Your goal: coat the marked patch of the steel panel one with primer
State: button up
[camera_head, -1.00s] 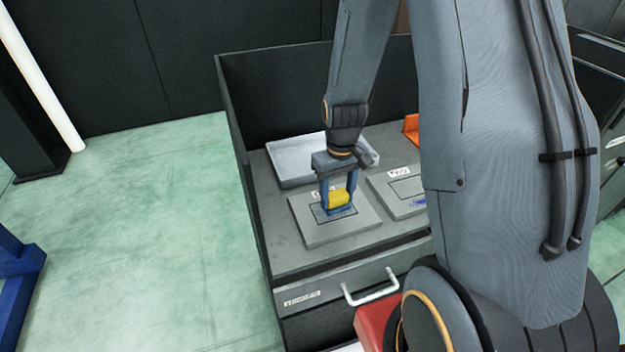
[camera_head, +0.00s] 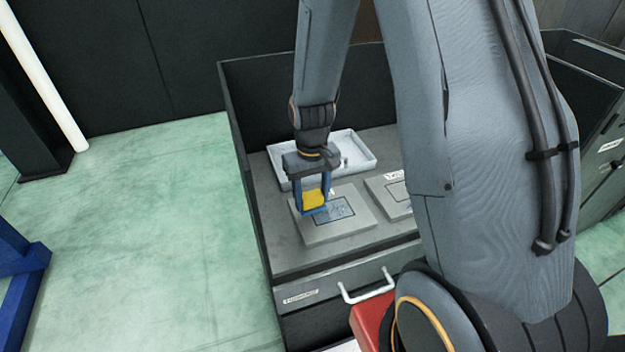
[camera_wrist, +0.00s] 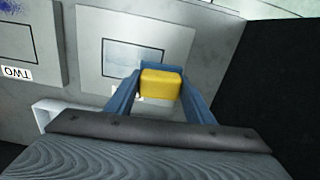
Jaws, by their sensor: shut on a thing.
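My gripper (camera_head: 313,205) is shut on a yellow block-shaped applicator (camera_head: 313,199), which also shows between the blue fingers in the wrist view (camera_wrist: 161,86). It is over the left part of steel panel one (camera_head: 345,232), a grey plate on the bench. The panel also shows in the wrist view (camera_wrist: 90,60). The outlined patch (camera_head: 336,210) has bluish marks within it; in the wrist view (camera_wrist: 130,57) it looks grey-blue with faint streaks. The applicator is at the patch's left side in the head view. I cannot tell whether it touches the panel.
A second panel (camera_head: 376,190), labelled TWO in the wrist view (camera_wrist: 45,58), lies to the right, partly hidden by my arm. A pale tray (camera_head: 366,160) stands behind. Dark walls (camera_head: 240,125) edge the bench at left and back. A drawer handle (camera_head: 367,293) sticks out in front.

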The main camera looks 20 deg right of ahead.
aim_at(312, 195)
jog(key=shift+r+p, duration=1.8)
jog(key=shift+r, duration=0.75)
